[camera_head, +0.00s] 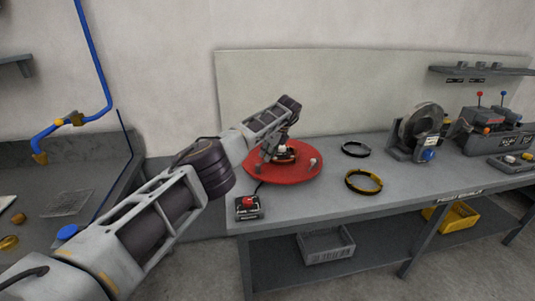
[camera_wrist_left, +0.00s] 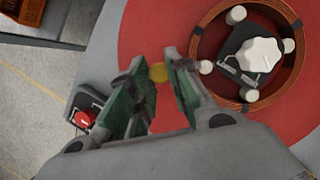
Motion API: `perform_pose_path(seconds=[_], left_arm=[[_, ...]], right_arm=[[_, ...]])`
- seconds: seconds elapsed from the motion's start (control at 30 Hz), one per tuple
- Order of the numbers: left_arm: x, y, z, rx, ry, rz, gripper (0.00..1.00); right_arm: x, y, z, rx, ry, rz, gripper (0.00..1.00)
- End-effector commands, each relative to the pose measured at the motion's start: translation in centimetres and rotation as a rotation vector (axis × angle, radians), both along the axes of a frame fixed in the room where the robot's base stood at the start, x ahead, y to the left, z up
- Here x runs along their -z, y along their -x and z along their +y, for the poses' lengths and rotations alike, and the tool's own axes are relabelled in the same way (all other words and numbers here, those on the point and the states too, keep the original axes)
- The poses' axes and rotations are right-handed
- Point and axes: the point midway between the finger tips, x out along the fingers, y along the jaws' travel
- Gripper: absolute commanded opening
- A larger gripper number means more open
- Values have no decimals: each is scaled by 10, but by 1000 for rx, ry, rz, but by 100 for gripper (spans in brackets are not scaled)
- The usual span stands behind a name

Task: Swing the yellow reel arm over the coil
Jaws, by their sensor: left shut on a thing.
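My left gripper (camera_head: 267,152) reaches down over the left part of a red round disc (camera_head: 297,172) on the bench. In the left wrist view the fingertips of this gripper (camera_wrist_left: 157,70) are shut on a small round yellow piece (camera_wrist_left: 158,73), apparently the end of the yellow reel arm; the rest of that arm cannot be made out. The copper coil (camera_wrist_left: 203,45) lies on the disc to the right of the fingertips, around a dark hub with a white knob (camera_wrist_left: 262,54) and several white round posts. In the head view my gripper partly hides the coil (camera_head: 291,152). My right gripper is not in view.
A box with a red button (camera_head: 248,203) sits at the bench's front left corner. A black ring (camera_head: 356,149) and a yellow-and-black ring (camera_head: 363,182) lie right of the disc. A grey machine (camera_head: 416,135) stands farther right. A grey crate (camera_head: 326,246) is below.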

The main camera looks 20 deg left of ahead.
Motion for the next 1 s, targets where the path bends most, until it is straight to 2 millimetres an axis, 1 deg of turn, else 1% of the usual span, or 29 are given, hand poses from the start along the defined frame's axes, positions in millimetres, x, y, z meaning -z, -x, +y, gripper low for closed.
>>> perform_pose_path(seconds=[0.03, 0.3, 0.47, 0.67, 0.7, 0.8, 0.87, 1.0], left_arm=[[-4, -2, 0, -6, -2, -8, 0], [-4, -2, 1, -22, -2, -9, 0], [-4, -2, 2, -23, -3, -9, 0], [-5, -2, 2, -23, -4, -10, 0], [-5, -2, 3, -23, -4, -10, 24], [-4, -2, 2, -23, -3, -8, 36], [-3, -1, 2, -22, -2, -7, 42], [-2, -1, 1, -22, -2, -4, 42]], right_arm=[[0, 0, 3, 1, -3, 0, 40], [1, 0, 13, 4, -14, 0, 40], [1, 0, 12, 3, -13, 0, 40], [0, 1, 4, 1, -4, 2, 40], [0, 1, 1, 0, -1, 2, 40], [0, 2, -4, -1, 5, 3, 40], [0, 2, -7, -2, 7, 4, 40], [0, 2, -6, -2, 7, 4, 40]])
